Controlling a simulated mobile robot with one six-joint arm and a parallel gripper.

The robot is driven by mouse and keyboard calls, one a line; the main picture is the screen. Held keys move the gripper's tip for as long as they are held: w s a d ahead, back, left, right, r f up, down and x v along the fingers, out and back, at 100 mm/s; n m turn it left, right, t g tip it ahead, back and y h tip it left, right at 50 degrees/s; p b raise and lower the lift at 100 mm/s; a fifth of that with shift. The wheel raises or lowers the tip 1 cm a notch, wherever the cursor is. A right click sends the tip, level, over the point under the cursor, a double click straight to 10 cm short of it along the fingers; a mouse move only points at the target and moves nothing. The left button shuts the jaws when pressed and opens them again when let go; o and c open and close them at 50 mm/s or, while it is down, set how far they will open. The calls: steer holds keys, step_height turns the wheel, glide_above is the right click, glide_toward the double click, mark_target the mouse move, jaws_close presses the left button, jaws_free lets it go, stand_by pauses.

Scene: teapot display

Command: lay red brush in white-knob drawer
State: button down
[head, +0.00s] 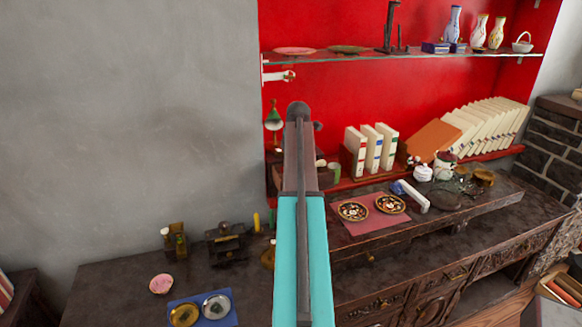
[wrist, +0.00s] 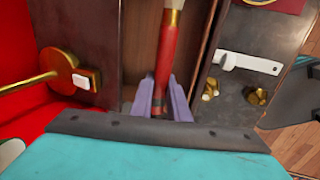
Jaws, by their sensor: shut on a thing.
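My gripper (wrist: 163,98), with pale purple fingers, is shut on the red brush (wrist: 167,55). The brush points up the picture, with a pale section at its top edge; its far end is cut off. Behind it is a brown wooden recess (wrist: 140,45) between dark wooden walls; I cannot tell whether the brush touches it. A small white block (wrist: 82,80), perhaps the white knob, shows on the left beside a brass disc (wrist: 58,72). In the head view my arm hides the gripper, the brush and the drawer.
In the wrist view a white handle-like piece (wrist: 245,62) and small brass pieces (wrist: 258,96) are on a dark surface at right. In the head view, the dark sideboard (head: 480,215) bears two patterned plates (head: 390,204), and a blue tray (head: 202,308) is at lower left.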

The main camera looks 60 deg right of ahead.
steer(key=shift+f+b, duration=0.5)
steer(key=shift+f, duration=1.1)
steer(key=c, duration=1.6)
jaws_free()
steer(key=shift+r, duration=0.15)
steer(key=shift+b+v, duration=1.35)
steer(key=shift+v, duration=5.45)
steer(key=shift+r, duration=0.1)
